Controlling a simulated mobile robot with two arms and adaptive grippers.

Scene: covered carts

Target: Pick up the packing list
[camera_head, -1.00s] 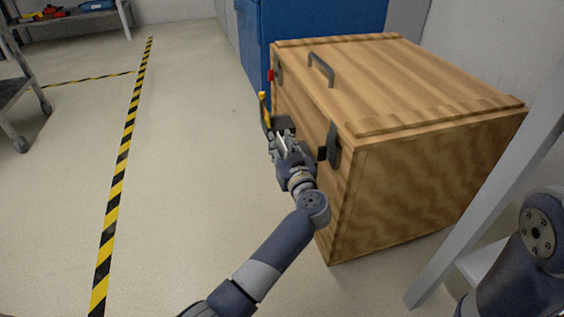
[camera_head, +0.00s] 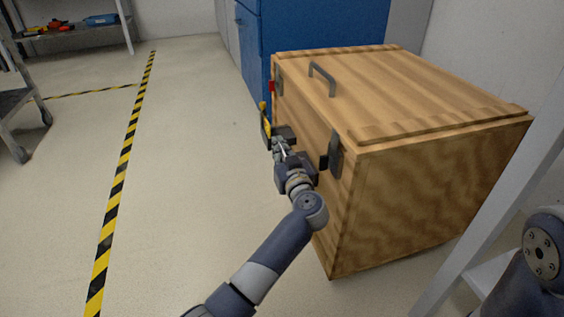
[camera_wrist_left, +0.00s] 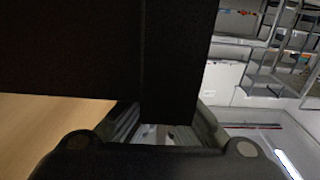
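No sheet that I can make out as the packing list shows in either view. A dark holder (camera_head: 285,134) stands out from the near side of the wooden crate (camera_head: 430,205), with a thin upright yellow item (camera_head: 266,122) at its far end. My left gripper (camera_head: 279,146) is just before this holder. In the left wrist view a large black surface (camera_wrist_left: 70,45) fills the upper left, and a black strip reaches down between the fingers (camera_wrist_left: 168,125). The fingers are apart; contact with the strip is unclear. My right gripper is out of view.
The crate has a lid handle (camera_head: 322,78) and dark latches (camera_head: 334,154). A blue cabinet (camera_head: 320,25) stands behind it, and a grey post (camera_head: 495,210) at the right.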

